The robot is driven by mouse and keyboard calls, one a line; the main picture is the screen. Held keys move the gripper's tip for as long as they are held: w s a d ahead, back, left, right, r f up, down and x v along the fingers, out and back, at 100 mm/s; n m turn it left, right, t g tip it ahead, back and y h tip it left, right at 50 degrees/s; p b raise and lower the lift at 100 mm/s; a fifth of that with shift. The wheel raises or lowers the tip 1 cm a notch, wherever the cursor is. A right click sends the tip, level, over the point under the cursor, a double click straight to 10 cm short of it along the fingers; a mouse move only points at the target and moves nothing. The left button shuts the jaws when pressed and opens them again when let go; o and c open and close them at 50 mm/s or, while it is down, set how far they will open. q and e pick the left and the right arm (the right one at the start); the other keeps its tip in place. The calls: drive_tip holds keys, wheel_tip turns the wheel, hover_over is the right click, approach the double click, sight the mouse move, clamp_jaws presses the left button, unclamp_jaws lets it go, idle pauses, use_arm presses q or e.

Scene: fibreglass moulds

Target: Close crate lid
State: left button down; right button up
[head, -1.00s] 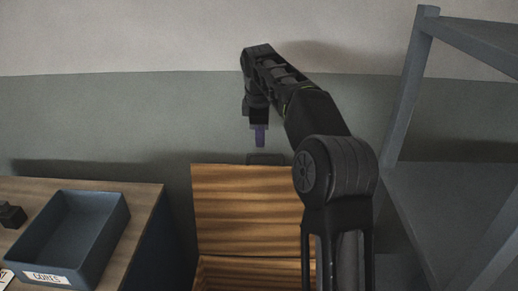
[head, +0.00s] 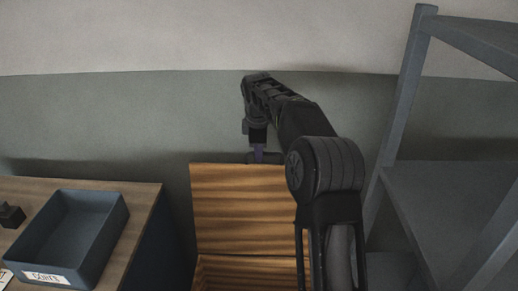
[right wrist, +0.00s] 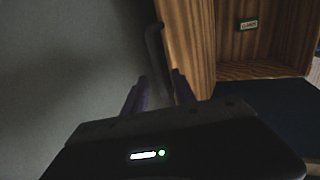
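The wooden crate (head: 243,272) stands at the bottom middle of the head view. Its lid (head: 238,210) stands raised, open at the back. A dark handle (head: 275,158) sits at the lid's top edge; it also shows in the right wrist view (right wrist: 154,45). My right gripper (head: 258,155) points down behind the lid's top edge. In the right wrist view its two purple fingers (right wrist: 158,92) are apart, with the handle between or just beyond them; contact cannot be told. The right arm covers part of the lid's right side. My left gripper is not in view.
A table (head: 142,193) at the left carries a blue-grey labelled bin (head: 122,222) and a small black object (head: 11,215). A grey shelf rack (head: 430,190) stands at the right. A wall is behind the crate. The wrist view shows a green-edged label (right wrist: 249,25) on wood.

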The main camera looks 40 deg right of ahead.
drive_tip(key=shift+c, duration=0.5)
clamp_jaws()
idle(0.8)
